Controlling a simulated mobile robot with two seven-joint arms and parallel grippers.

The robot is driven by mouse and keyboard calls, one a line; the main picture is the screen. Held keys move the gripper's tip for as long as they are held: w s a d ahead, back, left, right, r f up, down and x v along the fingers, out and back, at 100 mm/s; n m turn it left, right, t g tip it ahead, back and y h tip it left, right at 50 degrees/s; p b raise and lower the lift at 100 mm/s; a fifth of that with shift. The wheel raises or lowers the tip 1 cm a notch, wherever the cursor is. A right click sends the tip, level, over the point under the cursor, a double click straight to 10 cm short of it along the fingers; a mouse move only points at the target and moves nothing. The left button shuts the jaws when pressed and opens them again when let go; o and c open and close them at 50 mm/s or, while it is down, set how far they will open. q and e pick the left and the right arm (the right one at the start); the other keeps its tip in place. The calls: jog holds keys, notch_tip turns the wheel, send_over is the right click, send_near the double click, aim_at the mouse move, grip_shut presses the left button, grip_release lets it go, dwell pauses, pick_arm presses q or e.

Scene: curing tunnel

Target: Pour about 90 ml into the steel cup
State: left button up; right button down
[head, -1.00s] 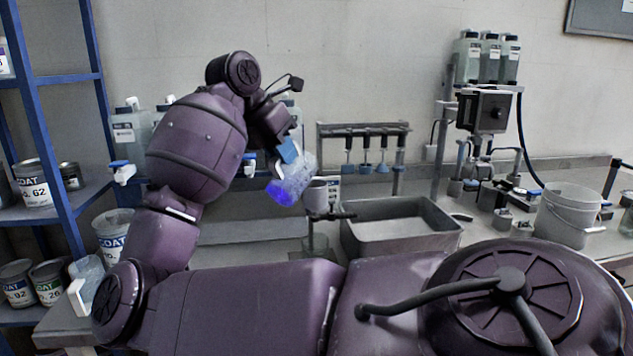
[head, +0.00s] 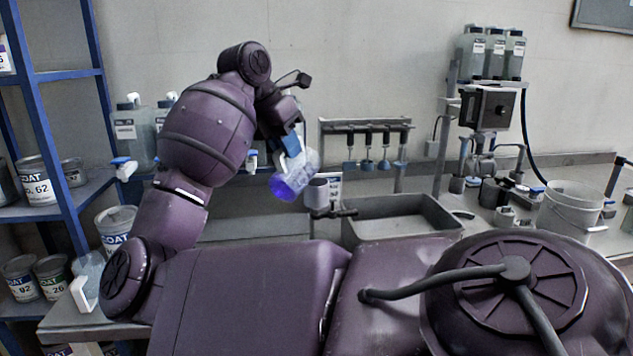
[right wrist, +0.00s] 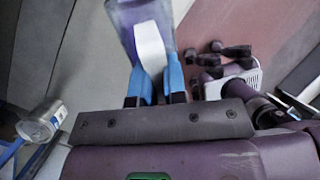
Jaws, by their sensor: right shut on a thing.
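My right gripper (head: 291,147) is shut on the white handle (right wrist: 150,48) of a clear jug. The jug (head: 305,166) holds blue-violet liquid (head: 282,188) and is tilted, with its base low at the left and its other end up at the right. A grey cup (head: 317,194), likely the steel cup, stands close to the right of the jug by the basin. The jug appears slightly above and beside it. I see no stream between them, and the cup's inside is hidden. My left gripper is not in view.
A grey basin (head: 400,229) lies right of the cup. Behind hangs a rack (head: 365,125) with several blue-ended tools. A white bucket (head: 570,212) and dispensing equipment (head: 487,108) stand at the right. A blue shelf (head: 45,115) with paint cans is at the left.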

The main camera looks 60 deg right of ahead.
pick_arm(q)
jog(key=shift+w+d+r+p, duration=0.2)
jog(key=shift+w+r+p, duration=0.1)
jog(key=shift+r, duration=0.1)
pick_arm(e)
jog(key=shift+s+d+r+y, duration=0.1)
jog(key=shift+d+r+y, duration=0.2)
jog(key=shift+d, duration=0.1)
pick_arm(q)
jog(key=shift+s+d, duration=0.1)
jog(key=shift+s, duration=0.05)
pick_arm(e)
jog(key=shift+d+r, duration=0.1)
jog(key=shift+d, duration=0.1)
pick_arm(q)
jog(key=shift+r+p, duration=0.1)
jog(key=shift+p, duration=0.25)
pick_arm(e)
jog(key=shift+d+r+y, duration=0.1)
jog(key=shift+y, duration=0.2)
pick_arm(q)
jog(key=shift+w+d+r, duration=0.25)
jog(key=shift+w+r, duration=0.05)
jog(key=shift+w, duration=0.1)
pick_arm(e)
jog(key=shift+d+r, duration=0.1)
jog(key=shift+d, duration=0.15)
